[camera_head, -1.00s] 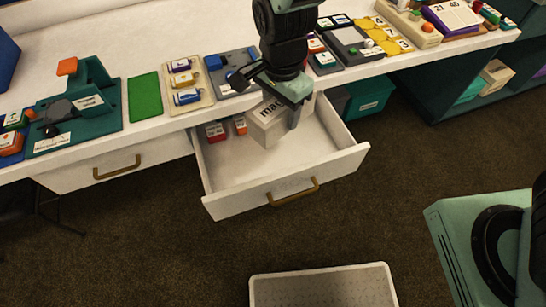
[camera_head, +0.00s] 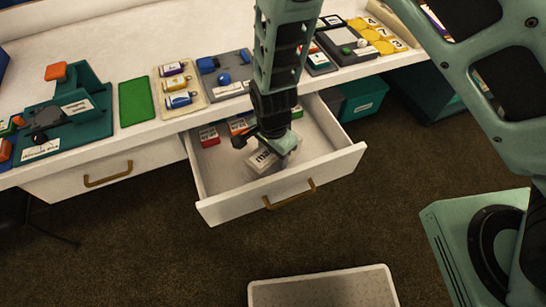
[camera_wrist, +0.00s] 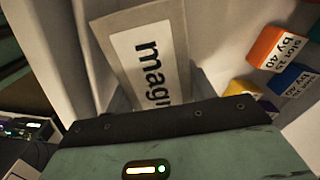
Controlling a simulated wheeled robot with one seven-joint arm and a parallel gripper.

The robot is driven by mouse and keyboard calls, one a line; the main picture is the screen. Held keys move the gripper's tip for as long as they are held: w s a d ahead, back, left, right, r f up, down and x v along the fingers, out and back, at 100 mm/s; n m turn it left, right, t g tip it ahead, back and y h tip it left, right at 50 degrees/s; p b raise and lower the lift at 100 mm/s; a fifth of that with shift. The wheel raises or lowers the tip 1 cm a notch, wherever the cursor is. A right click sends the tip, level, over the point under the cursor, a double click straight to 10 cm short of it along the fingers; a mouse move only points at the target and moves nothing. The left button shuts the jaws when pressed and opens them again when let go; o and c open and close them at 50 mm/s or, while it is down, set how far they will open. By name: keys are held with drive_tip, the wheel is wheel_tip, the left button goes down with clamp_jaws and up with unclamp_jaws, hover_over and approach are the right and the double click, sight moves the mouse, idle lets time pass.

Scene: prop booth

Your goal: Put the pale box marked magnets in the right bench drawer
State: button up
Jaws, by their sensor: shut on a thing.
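The pale box marked magnets (camera_head: 262,160) is inside the open right bench drawer (camera_head: 223,171), toward its front middle. Its label also shows in the wrist view (camera_wrist: 151,66), partly cut off by my gripper. My gripper (camera_head: 275,148) reaches down into the drawer and is shut on the box. The fingertips are mostly hidden behind the gripper body and the box. I cannot tell whether the box touches the drawer floor. The drawer is pulled well out, with a brass handle (camera_head: 290,194) on its front.
Small red (camera_head: 209,137), orange and blue blocks lie at the back of the drawer; the orange block (camera_wrist: 278,48) is close in the wrist view. The left drawer (camera_head: 107,173) is shut. Several toys line the bench top. A pale tray (camera_head: 322,290) is on the floor in front.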

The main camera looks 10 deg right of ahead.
drive_tip(key=shift+f, duration=1.15)
drive_tip(key=shift+f, duration=0.15)
drive_tip(key=o, duration=1.2)
